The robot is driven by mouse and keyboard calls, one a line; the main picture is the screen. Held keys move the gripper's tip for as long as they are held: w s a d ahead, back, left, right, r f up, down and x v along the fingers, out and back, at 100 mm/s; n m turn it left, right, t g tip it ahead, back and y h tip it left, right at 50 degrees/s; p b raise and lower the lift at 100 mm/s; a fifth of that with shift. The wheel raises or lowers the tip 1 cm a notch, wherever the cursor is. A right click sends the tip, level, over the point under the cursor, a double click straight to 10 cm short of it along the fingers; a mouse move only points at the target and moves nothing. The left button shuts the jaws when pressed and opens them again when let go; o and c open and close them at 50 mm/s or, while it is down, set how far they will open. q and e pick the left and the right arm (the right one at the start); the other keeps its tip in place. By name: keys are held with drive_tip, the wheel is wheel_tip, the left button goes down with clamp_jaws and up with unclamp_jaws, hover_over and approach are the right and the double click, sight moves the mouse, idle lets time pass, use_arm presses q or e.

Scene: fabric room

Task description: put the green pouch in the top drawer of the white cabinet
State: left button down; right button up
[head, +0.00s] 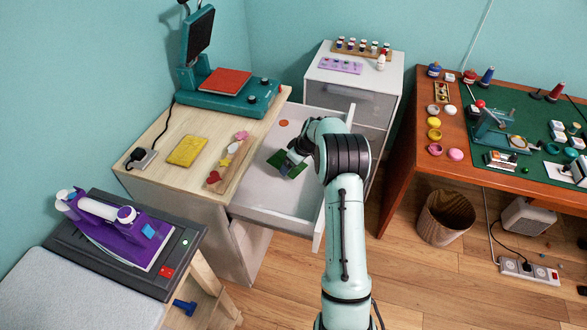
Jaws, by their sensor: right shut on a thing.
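The white cabinet (352,82) stands against the back wall. Its top drawer (262,195) is pulled far out, and its pale floor shows. My right gripper (294,160) is inside the drawer's outline, pointing down, shut on the green pouch (284,168). The gripper and wrist cover part of the pouch. I cannot tell whether the pouch touches the drawer floor. My right arm reaches across the drawer's front side and hides part of it. My left gripper is not in view.
An orange round thing (283,123) lies in the drawer's far part. A wooden table (150,185) with a yellow packet (187,151) and a teal press (222,95) adjoins the drawer's left. A waste basket (446,217) and a brown desk (400,180) stand to the right.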

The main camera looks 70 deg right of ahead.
drive_tip(key=shift+f, duration=1.45)
drive_tip(key=shift+f, duration=0.1)
drive_tip(key=o, duration=0.8)
drive_tip(key=shift+c, duration=0.2)
drive_tip(key=p+v, duration=0.1)
drive_tip(key=v, duration=1.1)
drive_tip(key=shift+r, duration=0.2)
